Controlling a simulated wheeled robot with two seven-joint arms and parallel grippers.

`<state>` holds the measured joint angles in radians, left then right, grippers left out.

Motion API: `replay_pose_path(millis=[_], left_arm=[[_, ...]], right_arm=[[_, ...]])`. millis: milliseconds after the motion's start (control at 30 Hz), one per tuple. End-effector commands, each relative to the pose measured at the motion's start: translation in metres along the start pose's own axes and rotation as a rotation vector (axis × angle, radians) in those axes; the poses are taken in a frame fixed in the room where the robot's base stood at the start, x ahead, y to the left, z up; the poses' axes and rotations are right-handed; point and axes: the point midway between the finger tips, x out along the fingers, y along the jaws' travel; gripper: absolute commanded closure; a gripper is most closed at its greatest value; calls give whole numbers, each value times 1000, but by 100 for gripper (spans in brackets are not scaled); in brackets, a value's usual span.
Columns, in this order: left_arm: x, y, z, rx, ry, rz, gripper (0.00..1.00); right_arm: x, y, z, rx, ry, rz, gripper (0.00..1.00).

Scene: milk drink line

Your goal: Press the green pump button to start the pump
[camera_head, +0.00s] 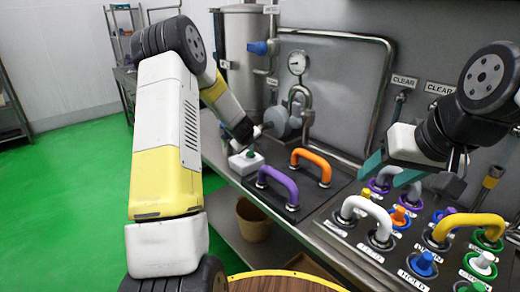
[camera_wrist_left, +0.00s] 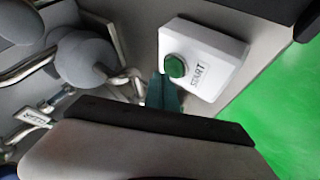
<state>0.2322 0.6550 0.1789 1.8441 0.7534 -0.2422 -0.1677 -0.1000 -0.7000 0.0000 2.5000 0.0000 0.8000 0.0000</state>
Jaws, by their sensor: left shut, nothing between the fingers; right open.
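The green pump button (camera_head: 250,153) sits on a white box (camera_head: 240,166) at the counter's left end. In the left wrist view the round green button (camera_wrist_left: 175,66) shows on the white box (camera_wrist_left: 207,48), which is marked START. My left gripper (camera_head: 250,146) is right above the button in the head view. Its teal fingers (camera_wrist_left: 164,92) are together and empty, with the tips close to the button's edge; I cannot tell whether they touch it. My right gripper (camera_head: 389,170) is open and empty over the panel at the right.
A purple handle (camera_head: 278,182) and an orange handle (camera_head: 313,163) stand just right of the box. A pump with pipes (camera_head: 284,121) and a gauge (camera_head: 297,62) are behind. Several hose couplings fill the right panel. A brown bin (camera_head: 253,220) is below the counter.

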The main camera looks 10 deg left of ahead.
Motion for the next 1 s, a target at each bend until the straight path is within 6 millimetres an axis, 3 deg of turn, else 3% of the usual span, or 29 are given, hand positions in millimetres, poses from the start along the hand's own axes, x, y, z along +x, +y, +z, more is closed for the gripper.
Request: replay_pose_path(millis=[1000], left_arm=[[6, -5, 4, 0, 0, -1, 100]], right_arm=[[0, 0, 0, 0, 0, 0, 44]])
